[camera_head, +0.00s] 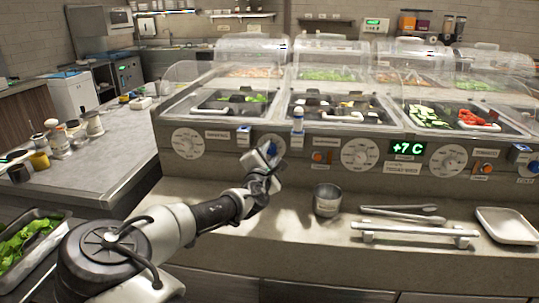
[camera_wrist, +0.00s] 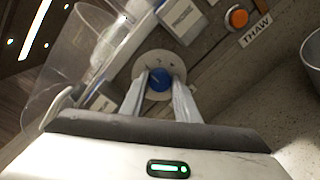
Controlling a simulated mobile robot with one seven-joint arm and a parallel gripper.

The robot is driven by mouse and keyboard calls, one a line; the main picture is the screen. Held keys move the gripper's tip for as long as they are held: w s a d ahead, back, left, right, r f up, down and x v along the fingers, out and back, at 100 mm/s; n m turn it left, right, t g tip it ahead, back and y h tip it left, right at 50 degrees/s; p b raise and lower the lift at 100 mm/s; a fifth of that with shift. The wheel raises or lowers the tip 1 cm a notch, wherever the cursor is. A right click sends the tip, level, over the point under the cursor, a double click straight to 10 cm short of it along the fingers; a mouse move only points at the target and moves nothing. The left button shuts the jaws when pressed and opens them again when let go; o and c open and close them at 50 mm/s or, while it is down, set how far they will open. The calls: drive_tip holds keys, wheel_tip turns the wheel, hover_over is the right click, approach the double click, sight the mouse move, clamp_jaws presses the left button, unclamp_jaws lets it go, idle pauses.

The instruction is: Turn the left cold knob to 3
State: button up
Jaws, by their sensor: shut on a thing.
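The left cold knob (camera_head: 276,147) is a small blue knob on the front panel of the counter, between two large white dials. In the wrist view the blue knob (camera_wrist: 159,80) sits at the centre of a pale round plate (camera_wrist: 163,62) with small marks, too small to read surely. My gripper (camera_head: 268,160) reaches up to the panel from below. In the wrist view the two pale fingers of my gripper (camera_wrist: 159,88) are on either side of the knob and shut on it. Part of the knob and plate is hidden by the fingers. I cannot tell where the knob points.
An orange button (camera_wrist: 237,18) with a THAW label is right of the knob. White dials (camera_head: 187,143) and (camera_head: 360,155) flank it. A metal cup (camera_head: 327,200), tongs (camera_head: 405,213), a rail (camera_head: 415,232) and a white tray (camera_head: 507,226) are on the ledge. Clear lids stand above.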

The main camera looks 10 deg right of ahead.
drive_tip(key=m, duration=0.4)
drive_tip(key=shift+f+b, duration=0.1)
drive_tip(key=shift+b, duration=0.2)
drive_tip(key=m, duration=0.4)
drive_tip(key=shift+y+b, duration=0.3)
drive_tip(key=shift+b, duration=0.05)
drive_tip(key=shift+m, duration=0.3)
drive_tip(key=o, duration=1)
drive_tip(key=shift+o, duration=0.2)
drive_tip(key=shift+s, duration=0.15)
drive_tip(key=p+v, duration=0.3)
drive_tip(key=v, duration=1.4)
drive_tip(key=shift+p, duration=0.35)
